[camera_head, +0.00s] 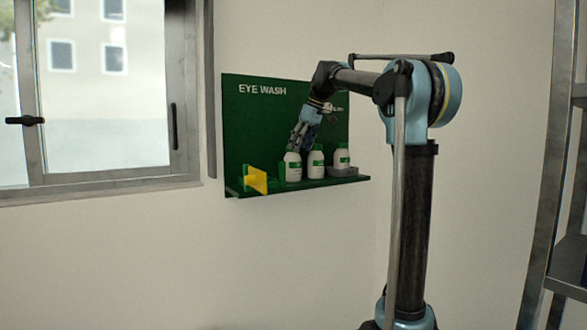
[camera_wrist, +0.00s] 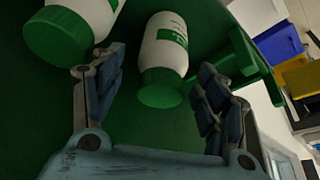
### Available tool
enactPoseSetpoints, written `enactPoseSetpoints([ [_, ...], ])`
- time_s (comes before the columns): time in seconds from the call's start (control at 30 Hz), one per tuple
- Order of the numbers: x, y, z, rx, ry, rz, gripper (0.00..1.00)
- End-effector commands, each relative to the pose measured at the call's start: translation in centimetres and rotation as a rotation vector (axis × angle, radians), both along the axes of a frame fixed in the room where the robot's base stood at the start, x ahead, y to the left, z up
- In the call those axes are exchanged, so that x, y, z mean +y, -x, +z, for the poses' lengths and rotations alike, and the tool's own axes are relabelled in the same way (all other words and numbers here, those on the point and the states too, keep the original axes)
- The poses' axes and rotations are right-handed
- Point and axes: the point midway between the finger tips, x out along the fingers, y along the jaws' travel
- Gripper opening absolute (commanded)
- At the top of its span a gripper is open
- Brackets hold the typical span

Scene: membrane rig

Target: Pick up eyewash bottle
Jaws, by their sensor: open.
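Three white eyewash bottles with green caps and labels stand in a row on the shelf of a green eye wash board: the left one (camera_head: 293,169), the middle one (camera_head: 315,163) and the right one (camera_head: 341,158). Another bottle (camera_wrist: 88,14) is beyond the left finger.
The green board (camera_head: 240,125) is fixed to the wall. A green bracket (camera_wrist: 245,55) stands close to my right finger. A window is left, metal shelving right.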

Motion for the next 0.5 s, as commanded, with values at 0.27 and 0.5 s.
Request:
enactPoseSetpoints([
  [0.27, 1.2, -0.6, -3.2, 0.0, 0.0, 0.0, 0.67],
  [0.5, 1.9, -0.8, -4.7, 0.0, 0.0, 0.001, 0.67],
])
